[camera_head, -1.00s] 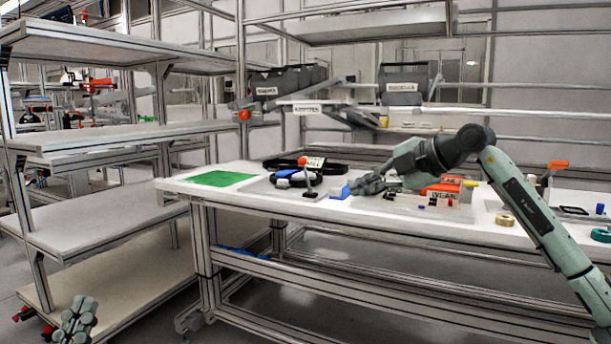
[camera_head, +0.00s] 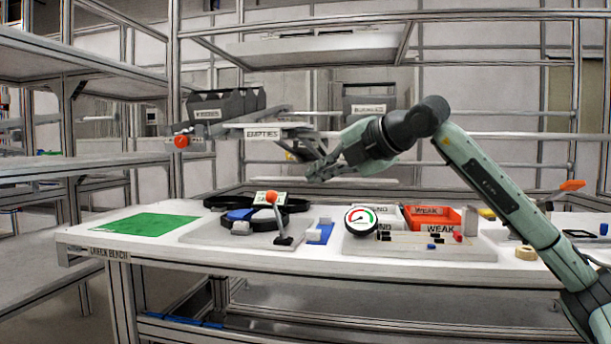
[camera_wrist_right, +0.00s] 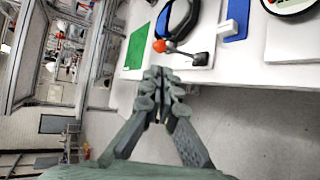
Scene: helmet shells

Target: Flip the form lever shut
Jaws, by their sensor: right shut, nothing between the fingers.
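The form lever (camera_head: 279,220) stands near the front of the bench, with an orange-red knob on top and a dark base. In the head view it rises steeply, leaning slightly left. Beside it lies the dark ring-shaped form with blue parts (camera_head: 241,214). My right gripper (camera_head: 318,173) is shut and empty, in the air above the bench, up and to the right of the knob. The right wrist view shows its closed fingertips (camera_wrist_right: 163,84) with the lever (camera_wrist_right: 182,53) beyond them, apart from them. My left gripper is out of view.
A green mat (camera_head: 145,224) lies at the bench's left end. Right of the lever are a blue plate (camera_head: 320,234), a round gauge (camera_head: 360,220) and a red bin marked WEAK (camera_head: 432,215). A shelf marked EMPTIES (camera_head: 262,133) hangs behind.

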